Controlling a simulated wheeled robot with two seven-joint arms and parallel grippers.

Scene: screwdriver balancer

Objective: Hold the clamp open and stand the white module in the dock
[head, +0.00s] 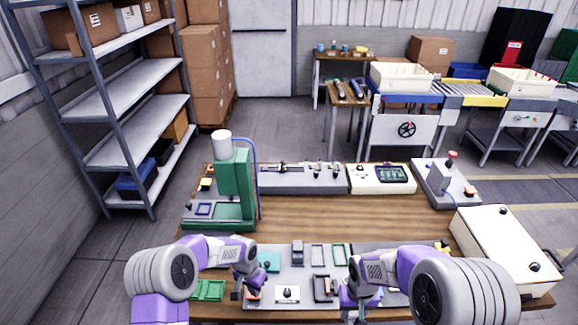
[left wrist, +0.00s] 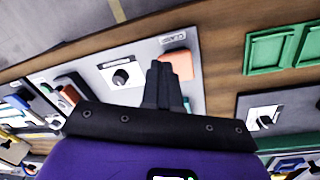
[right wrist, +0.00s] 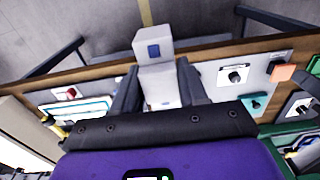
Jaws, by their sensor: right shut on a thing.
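In the head view my right gripper (head: 360,298) is low over the table's front, and the module is not clear there. My left gripper (left wrist: 159,68) has its fingers together, beside an orange pad (left wrist: 178,64) on a grey plate (left wrist: 136,50) with a black knob. I cannot tell whether the pad belongs to the clamp, or which fixture is the dock.
A green press (head: 236,180) stands at the table's left. A grey rail fixture (head: 300,178) and a cream meter box (head: 381,178) line the back. A cream case (head: 505,245) is at the right. The wooden middle (head: 340,215) is clear.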

